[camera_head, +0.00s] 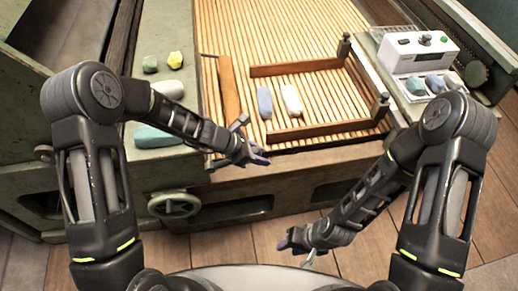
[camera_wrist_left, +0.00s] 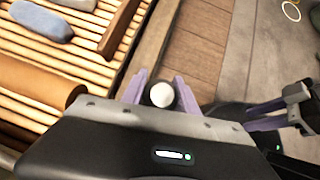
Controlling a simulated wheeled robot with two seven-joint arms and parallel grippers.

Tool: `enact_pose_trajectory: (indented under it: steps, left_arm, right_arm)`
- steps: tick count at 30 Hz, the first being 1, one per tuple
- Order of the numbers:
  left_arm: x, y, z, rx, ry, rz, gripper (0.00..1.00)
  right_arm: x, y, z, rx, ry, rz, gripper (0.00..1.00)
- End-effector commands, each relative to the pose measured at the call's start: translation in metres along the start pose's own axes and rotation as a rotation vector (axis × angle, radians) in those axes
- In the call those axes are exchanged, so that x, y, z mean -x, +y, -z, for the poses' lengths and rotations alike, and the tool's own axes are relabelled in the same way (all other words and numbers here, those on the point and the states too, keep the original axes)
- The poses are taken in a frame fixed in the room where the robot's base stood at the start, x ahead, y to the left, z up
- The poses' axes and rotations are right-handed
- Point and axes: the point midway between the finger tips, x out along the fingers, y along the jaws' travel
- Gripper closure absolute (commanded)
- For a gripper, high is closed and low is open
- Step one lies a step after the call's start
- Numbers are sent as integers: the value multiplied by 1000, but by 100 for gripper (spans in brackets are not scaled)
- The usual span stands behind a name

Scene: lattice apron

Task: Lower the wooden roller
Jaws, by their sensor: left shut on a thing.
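The wooden roller (camera_head: 229,90) is a long brown bar lying along the left side of the slatted bed. Its rounded near end shows at the left of the left wrist view (camera_wrist_left: 35,88). My left gripper (camera_head: 258,156) is at the bed's front edge, just beyond the roller's near end. Its purple fingers are shut on a white round knob (camera_wrist_left: 162,95), seen between them in the left wrist view. What the knob joins to is hidden. My right gripper (camera_head: 297,246) is low in front of the machine, open and empty, over the floor.
A brown wooden frame (camera_head: 297,68) lies on the slatted bed (camera_head: 262,28), with a blue piece (camera_head: 265,102) and a white piece (camera_head: 292,100) inside. Colored lumps rest on the left green ledge (camera_head: 150,98). A white control box (camera_head: 417,52) stands at the right. A handwheel (camera_head: 174,204) is on the front.

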Motion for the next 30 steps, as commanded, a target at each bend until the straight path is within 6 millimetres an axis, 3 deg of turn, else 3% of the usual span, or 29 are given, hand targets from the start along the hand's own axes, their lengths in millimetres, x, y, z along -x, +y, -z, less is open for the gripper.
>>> enact_pose_trajectory:
  steps: [11,12,20,30]
  left_arm:
    - [-2,1,2,-2,11,-3,100]
    - [-2,1,2,-2,11,-3,64]
    - [-2,0,2,-2,10,-1,43]
    - [3,1,1,-2,9,-2,43]
  right_arm:
    - [0,0,0,0,0,0,64]
    - [0,0,0,0,0,0,64]
    - [0,0,0,0,0,0,64]
    - [2,-1,0,0,0,0,64]
